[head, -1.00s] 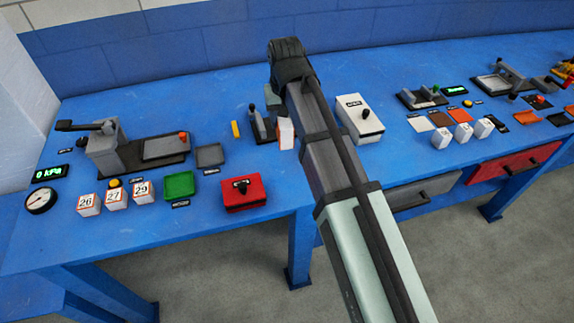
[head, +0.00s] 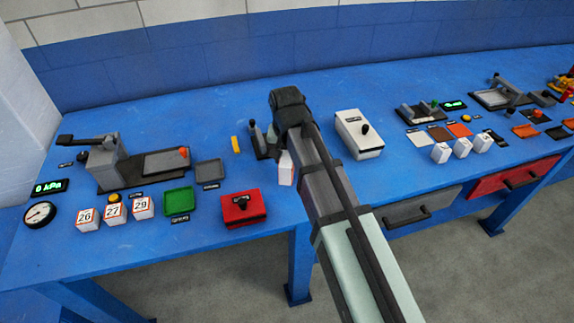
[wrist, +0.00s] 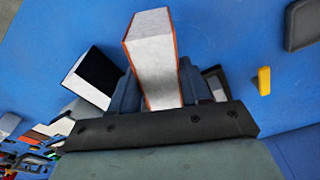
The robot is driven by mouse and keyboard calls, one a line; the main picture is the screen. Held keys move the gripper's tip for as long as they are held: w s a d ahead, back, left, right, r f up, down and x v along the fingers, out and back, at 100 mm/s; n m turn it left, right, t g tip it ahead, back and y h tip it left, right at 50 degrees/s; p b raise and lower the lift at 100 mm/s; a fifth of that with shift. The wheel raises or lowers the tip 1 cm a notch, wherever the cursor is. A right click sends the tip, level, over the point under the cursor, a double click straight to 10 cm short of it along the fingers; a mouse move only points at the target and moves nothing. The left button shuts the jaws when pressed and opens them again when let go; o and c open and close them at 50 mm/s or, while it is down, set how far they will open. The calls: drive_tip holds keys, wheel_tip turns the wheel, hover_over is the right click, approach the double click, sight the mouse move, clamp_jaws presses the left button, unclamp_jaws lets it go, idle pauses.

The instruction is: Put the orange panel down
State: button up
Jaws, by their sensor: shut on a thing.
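The orange panel (head: 286,169) is a small block with white faces and orange edges. It is held beside my forearm over the blue table, near the front edge, between the red box and the white box. My gripper (wrist: 160,88) is shut on it in the wrist view, one dark finger on each side, and the panel (wrist: 153,60) sticks out past the fingertips. In the head view my arm hides most of the gripper. I cannot tell whether the panel touches the table.
A grey lever device (head: 258,140) stands just behind the panel, with a yellow block (head: 235,145) to its left. A red box (head: 243,209), a green tray (head: 179,201) and a dark grey tray (head: 211,173) lie left. A white box (head: 359,136) stands right. Bare blue table lies between.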

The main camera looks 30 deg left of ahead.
drive_tip(key=shift+f, duration=1.9)
drive_tip(key=shift+f, duration=0.15)
drive_tip(key=o, duration=1.1)
drive_tip(key=shift+s+d+r, duration=0.1)
drive_tip(key=shift+s+r, duration=0.1)
drive_tip(key=shift+r, duration=1.85)
drive_tip(key=shift+s+d+r, duration=0.1)
drive_tip(key=shift+s+r, duration=0.15)
drive_tip(key=shift+r, duration=1.75)
drive_tip(key=shift+s+d+r, duration=0.1)
drive_tip(key=shift+s+r, duration=0.1)
drive_tip(key=shift+r, duration=1.85)
